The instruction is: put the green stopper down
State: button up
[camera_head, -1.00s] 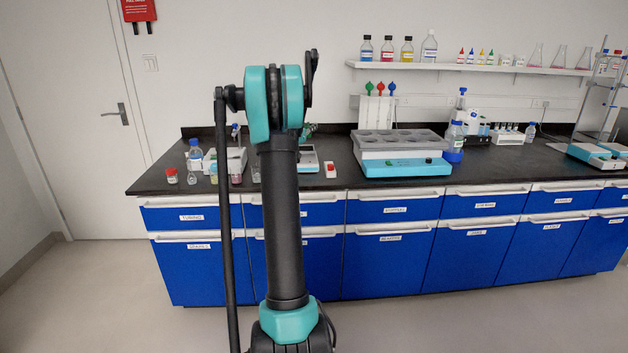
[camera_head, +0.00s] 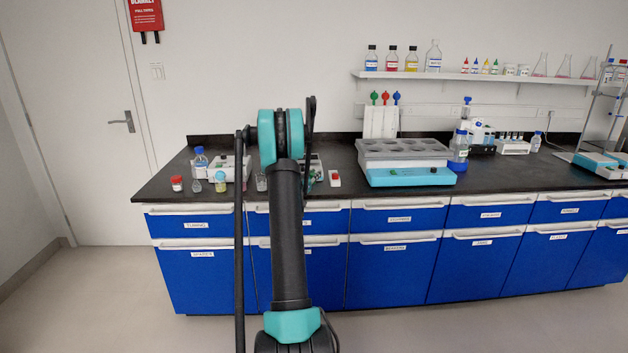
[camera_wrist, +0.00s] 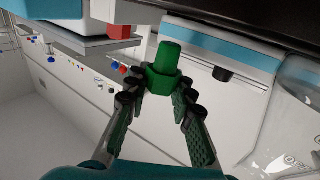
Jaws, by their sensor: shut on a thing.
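The green stopper (camera_wrist: 163,68) is in the wrist view, held between the fingertips of my gripper (camera_wrist: 160,88). My gripper is shut on it, and its narrower end points away from the palm. It appears apart from the surfaces around it. In the head view my arm hides most of the gripper; only a small green and dark part of it (camera_head: 314,176) shows right of the arm, low over the bench. I cannot tell the stopper apart there.
A clear glass vessel (camera_wrist: 292,125) is right of my gripper in the wrist view. Bottles and a red-capped jar (camera_head: 177,184) stand left. Bench is clear near its front edge.

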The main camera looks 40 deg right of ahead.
jog(key=shift+f, duration=1.1)
jog(key=shift+f, duration=0.1)
jog(key=o, duration=0.8)
